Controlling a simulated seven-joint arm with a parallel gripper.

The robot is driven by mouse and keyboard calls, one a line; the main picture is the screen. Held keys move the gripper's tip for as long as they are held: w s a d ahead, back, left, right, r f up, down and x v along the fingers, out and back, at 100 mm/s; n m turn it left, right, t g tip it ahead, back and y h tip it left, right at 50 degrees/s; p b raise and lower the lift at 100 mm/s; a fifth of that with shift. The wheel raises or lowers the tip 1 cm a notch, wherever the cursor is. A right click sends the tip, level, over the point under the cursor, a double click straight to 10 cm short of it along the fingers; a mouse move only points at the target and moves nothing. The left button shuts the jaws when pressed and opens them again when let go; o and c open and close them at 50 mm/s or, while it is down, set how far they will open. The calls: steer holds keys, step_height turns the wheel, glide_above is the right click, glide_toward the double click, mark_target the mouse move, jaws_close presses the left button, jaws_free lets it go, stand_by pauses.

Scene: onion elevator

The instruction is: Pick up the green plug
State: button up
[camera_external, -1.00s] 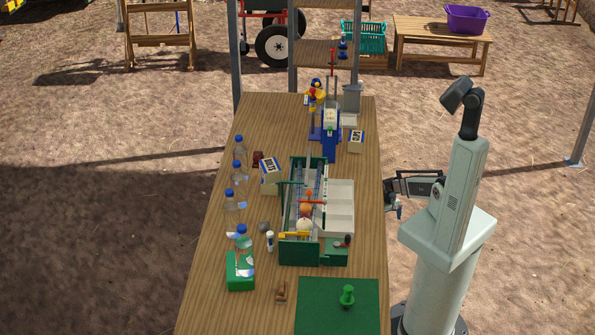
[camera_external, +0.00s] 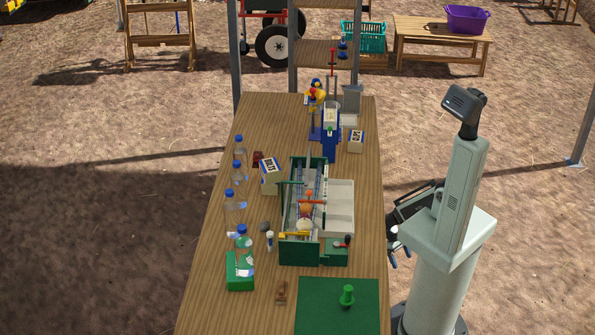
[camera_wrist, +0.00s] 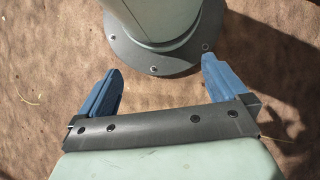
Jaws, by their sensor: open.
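The green plug (camera_external: 347,296) stands upright on the green mat (camera_external: 312,318) at the near right corner of the table. It has a round flat top and a wider base. My gripper (camera_wrist: 158,92) is open and empty in the wrist view, its two blue fingers wide apart over sandy ground beside my own base. In the external view my gripper (camera_external: 393,248) is low beside the table's right edge, apart from the plug and partly hidden by my arm. The plug is not in the wrist view.
On the wooden table (camera_external: 205,290) a green-walled machine (camera_external: 300,250) stands behind the mat. Several clear bottles (camera_external: 235,205) line the left side, one by a green box (camera_external: 240,272). A small brown object (camera_external: 281,291) lies left of the mat. White boxes (camera_external: 269,175) stand farther back.

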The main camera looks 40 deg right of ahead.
steer(key=shift+c, duration=0.5)
steer(key=c, duration=0.6)
steer(key=shift+w, duration=0.15)
